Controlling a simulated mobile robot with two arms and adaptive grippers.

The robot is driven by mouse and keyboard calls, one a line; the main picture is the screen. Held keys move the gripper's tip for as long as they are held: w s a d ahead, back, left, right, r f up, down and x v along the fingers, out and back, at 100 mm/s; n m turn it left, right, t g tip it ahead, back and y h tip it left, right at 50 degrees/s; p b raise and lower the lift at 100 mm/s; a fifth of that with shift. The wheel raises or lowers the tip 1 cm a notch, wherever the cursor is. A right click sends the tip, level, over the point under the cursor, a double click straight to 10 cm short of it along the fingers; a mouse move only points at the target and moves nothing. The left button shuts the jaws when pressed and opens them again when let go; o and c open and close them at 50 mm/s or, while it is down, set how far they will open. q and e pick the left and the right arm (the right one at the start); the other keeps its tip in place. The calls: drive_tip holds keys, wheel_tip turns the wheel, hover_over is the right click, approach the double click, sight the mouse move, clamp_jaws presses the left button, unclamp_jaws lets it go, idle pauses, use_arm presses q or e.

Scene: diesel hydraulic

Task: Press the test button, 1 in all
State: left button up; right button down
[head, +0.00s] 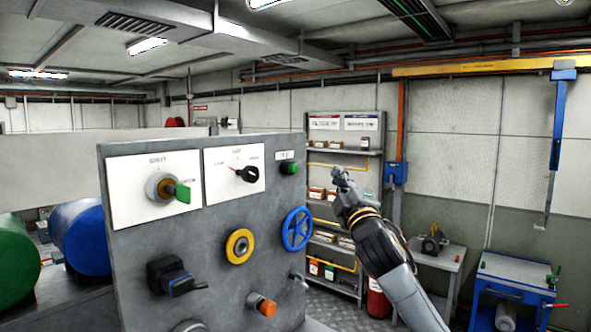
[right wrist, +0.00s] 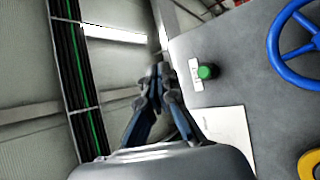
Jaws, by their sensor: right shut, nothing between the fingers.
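A green round button (head: 289,168) with a small white label above it sits at the upper right of the grey control panel (head: 215,215). The label is too small to read for sure. The button also shows in the right wrist view (right wrist: 207,72), right of the fingertips. My right gripper (head: 340,173) is shut and empty, raised to the right of the panel at about the button's height in the picture. In the right wrist view its fingertips (right wrist: 158,72) are together and apart from the button. My left gripper is not in view.
Shelves (head: 345,151) and a blue cart (head: 515,270) stand behind.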

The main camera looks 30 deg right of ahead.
sight(294, 169)
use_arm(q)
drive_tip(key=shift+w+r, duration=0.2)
use_arm(e)
drive_tip(key=w+a, duration=0.3)
drive_tip(key=w, duration=0.5)
drive_tip(key=shift+w+a, duration=0.15)
drive_tip(key=shift+a, duration=0.05)
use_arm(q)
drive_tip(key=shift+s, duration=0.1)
use_arm(e)
drive_tip(key=shift+f, duration=0.1)
idle(0.9)
drive_tip(key=shift+w, duration=0.1)
use_arm(q)
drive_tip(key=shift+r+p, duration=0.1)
drive_tip(key=shift+p, duration=0.2)
use_arm(e)
drive_tip(key=shift+w+a, duration=0.15)
drive_tip(key=shift+w, duration=0.15)
drive_tip(key=shift+w+a, duration=0.2)
drive_tip(key=shift+w, duration=0.3)
idle(0.6)
idle(0.3)
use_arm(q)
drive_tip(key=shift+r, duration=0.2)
use_arm(e)
drive_tip(key=shift+s+d, duration=0.35)
drive_tip(key=shift+s, duration=0.55)
